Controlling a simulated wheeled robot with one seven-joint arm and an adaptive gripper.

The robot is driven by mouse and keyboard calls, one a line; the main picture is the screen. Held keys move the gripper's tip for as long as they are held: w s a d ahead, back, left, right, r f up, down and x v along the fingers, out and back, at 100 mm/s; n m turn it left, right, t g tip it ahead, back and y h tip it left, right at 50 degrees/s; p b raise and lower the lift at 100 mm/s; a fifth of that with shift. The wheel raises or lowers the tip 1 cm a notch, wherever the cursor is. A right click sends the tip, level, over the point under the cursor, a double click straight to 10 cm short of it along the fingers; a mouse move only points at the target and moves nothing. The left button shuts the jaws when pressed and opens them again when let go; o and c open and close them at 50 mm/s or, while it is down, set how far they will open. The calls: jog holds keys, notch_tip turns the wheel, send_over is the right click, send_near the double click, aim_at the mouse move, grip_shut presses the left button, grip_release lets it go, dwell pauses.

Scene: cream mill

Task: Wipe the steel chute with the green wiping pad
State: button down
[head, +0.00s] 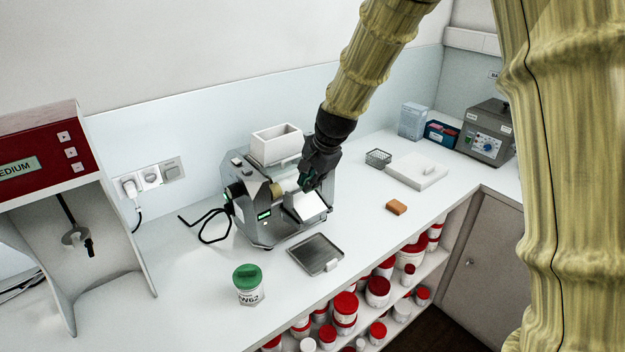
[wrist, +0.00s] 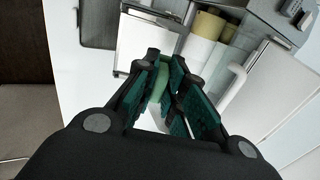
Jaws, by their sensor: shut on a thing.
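The three-roll mill (head: 262,212) stands on the counter, with pale rollers (wrist: 205,35) across its middle. The steel chute (head: 312,206) slopes down at its front right and looks bright; in the wrist view it shows as a pale plate (wrist: 145,42) beside the rollers. My gripper (head: 309,182) is just above the upper part of the chute, pointing down. In the wrist view my gripper (wrist: 172,98) is shut on the light green wiping pad (wrist: 164,82), mostly hidden between the dark teal fingers. I cannot tell whether the pad touches the chute.
A grey tray (head: 316,254) lies before the mill, and a green-lidded jar (head: 248,284) stands left of it. An orange-brown block (head: 396,208), a wire basket (head: 378,158) and a white slab (head: 416,173) are to the right. The counter between is clear.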

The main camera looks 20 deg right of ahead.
jog(key=shift+b+x, duration=1.65)
jog(key=shift+x, duration=0.75)
jog(key=shift+s+d+f, duration=0.25)
jog(key=shift+s, duration=0.4)
jog(key=shift+s+d+f, duration=0.25)
jog(key=shift+s, duration=0.4)
jog(key=shift+s+d+f, duration=0.25)
jog(key=shift+s, duration=0.45)
jog(key=shift+w+a+f, duration=0.1)
jog(key=shift+w+f, duration=0.1)
jog(key=shift+f, duration=0.25)
jog(key=shift+r, duration=0.1)
jog(key=shift+w+a+r+p, duration=0.15)
jog(key=shift+w+r+p, duration=0.2)
jog(key=shift+w, duration=0.1)
jog(key=shift+w+a+r+p, duration=0.3)
jog(key=shift+w+p, duration=0.2)
jog(key=shift+w, duration=0.15)
jog(key=shift+w+a+r+p, duration=0.15)
jog(key=shift+w+r+p, duration=0.15)
jog(key=shift+w+p, duration=0.3)
jog(key=shift+w+f, duration=0.1)
